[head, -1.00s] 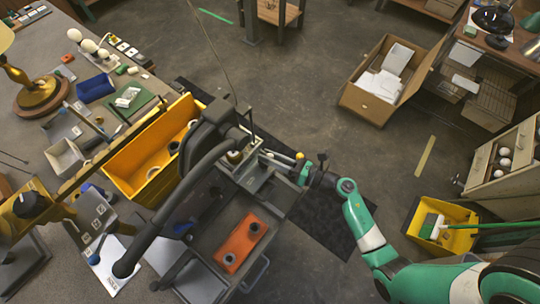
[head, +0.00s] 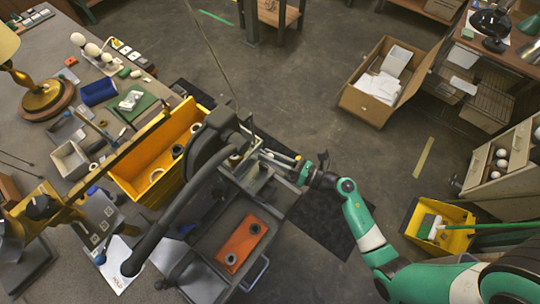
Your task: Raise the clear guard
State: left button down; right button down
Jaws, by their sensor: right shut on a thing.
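The dark grey machine (head: 212,142) stands at centre, with a thick black curved hose or arm reaching down to the left. A thin light bar (head: 278,157) sticks out from its right side and ends in a small orange-yellow knob (head: 298,157). I cannot make out the outline of the clear guard against the machine. My right gripper (head: 304,172) is at the machine's right side, just below the knob. It is shut on a small part there that its jaws mostly hide. My left gripper is not in view.
An open cardboard box (head: 362,104) is at the back right. The floor between is clear.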

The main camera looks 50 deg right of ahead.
notch_tip(320, 180, up, 8)
jog(key=p, duration=0.6)
jog(key=c, duration=0.9)
grip_release()
jog(key=o, duration=0.3)
jog(key=shift+f, duration=0.15)
jog(key=shift+s, duration=0.1)
